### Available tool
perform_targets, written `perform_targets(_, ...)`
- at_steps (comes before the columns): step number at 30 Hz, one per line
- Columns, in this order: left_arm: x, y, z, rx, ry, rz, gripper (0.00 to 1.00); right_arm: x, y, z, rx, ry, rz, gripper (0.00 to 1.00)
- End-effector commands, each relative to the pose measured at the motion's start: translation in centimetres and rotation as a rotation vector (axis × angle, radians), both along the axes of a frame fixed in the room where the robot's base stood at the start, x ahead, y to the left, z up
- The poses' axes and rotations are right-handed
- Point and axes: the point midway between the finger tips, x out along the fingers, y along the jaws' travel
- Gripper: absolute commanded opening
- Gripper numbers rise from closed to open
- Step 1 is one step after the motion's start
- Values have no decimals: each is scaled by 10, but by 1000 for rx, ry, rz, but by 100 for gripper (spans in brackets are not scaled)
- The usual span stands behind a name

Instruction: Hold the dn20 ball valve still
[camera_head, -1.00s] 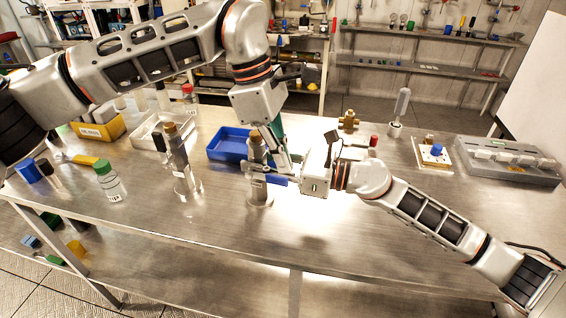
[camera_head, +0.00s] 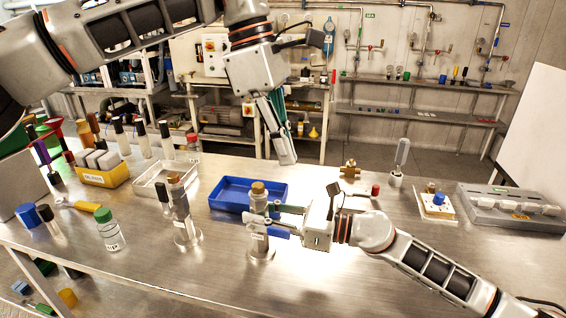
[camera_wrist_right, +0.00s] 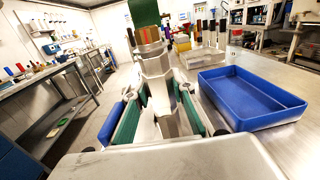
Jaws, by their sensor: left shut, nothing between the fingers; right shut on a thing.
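The upright steel piece with a brown top (camera_head: 259,200), which I take to be the dn20 ball valve, stands on the table and also shows in the right wrist view (camera_wrist_right: 155,68). My right gripper (camera_head: 268,220) comes from the right and is shut on its upper body. In the wrist view, its green-padded fingers (camera_wrist_right: 155,112) lie on both sides of the steel. A blue bar (camera_wrist_right: 110,123) lies beside one finger; I cannot tell whether it is the valve's lever. My left gripper (camera_head: 284,150) is shut and empty, above and behind the valve, clear of it.
A similar steel piece (camera_head: 181,212) stands to the left. An empty blue tray (camera_head: 233,208) lies behind the valve. A brass fitting (camera_head: 350,171) lies back right, and a green-capped bottle (camera_head: 107,232) stands left. The table's front middle is clear.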

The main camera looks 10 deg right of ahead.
Motion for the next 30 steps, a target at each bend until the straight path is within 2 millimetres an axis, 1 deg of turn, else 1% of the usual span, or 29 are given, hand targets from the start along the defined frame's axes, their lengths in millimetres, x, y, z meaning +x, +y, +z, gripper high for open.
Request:
perform_targets(8,0,0,2,0,0,0,0,1,0,1,0,-2,-1,0)
perform_targets(9,0,0,2,0,0,0,0,1,0,1,0,-2,-1,27)
perform_targets(11,0,0,2,0,0,0,0,1,0,1,0,-2,-1,42)
perform_targets(12,0,0,2,0,0,0,0,0,0,1,1,-1,-1,44)
perform_targets(23,0,0,2,0,0,0,0,-1,-1,0,0,0,0,44)
perform_targets(26,0,0,2,0,0,0,0,-3,-8,-1,-1,1,-1,44)
perform_targets(30,0,0,2,0,0,0,0,-11,-28,-1,-2,1,-2,44)
